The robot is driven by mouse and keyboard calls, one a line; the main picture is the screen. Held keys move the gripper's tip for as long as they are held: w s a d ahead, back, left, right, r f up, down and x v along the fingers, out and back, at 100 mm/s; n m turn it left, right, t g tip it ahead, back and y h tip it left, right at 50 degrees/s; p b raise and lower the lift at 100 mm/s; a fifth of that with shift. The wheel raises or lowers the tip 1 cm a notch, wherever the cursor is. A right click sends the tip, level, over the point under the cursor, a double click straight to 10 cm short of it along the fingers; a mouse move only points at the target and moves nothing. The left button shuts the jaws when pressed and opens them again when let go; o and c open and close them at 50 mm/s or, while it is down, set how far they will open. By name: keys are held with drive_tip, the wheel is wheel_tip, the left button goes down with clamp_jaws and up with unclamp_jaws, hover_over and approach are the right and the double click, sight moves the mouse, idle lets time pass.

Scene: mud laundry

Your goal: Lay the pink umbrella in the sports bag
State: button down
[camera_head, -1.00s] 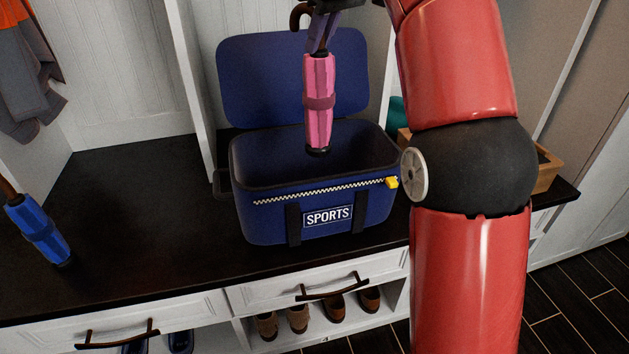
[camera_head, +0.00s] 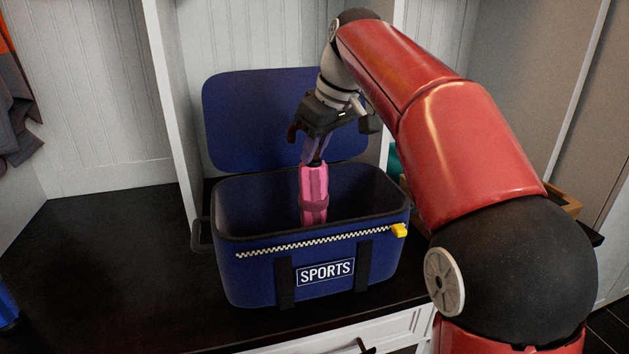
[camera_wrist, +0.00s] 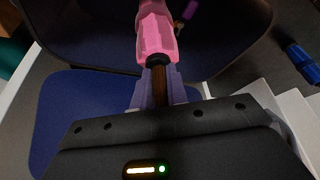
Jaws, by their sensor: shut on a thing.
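The pink umbrella (camera_head: 314,185) hangs upright, handle up, with its lower end inside the open sports bag (camera_head: 325,272). The umbrella's lower tip is hidden behind the bag's front wall. My gripper (camera_head: 314,158) is above the bag's opening and is shut on the umbrella near its brown handle. In the wrist view, the pink umbrella (camera_wrist: 156,35) runs away from my gripper (camera_wrist: 158,90) towards the bag's dark inside. The blue bag stands on the dark bench, with its lid (camera_head: 255,125) raised at the back. I cannot tell whether the umbrella touches the bag's floor.
A blue umbrella (camera_head: 6,308) lies on the bench (camera_head: 110,255) at the far left. A small purple thing (camera_wrist: 190,9) shows inside the bag. A white divider (camera_head: 168,110) stands behind the bag's left side. A wooden box (camera_head: 563,198) is partly seen at right.

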sight(317, 163)
wheel_tip(317, 163, down, 4)
drive_tip(key=shift+f+b, duration=0.15)
drive_tip(key=shift+b, duration=0.6)
drive_tip(key=c, duration=1.4)
unclamp_jaws()
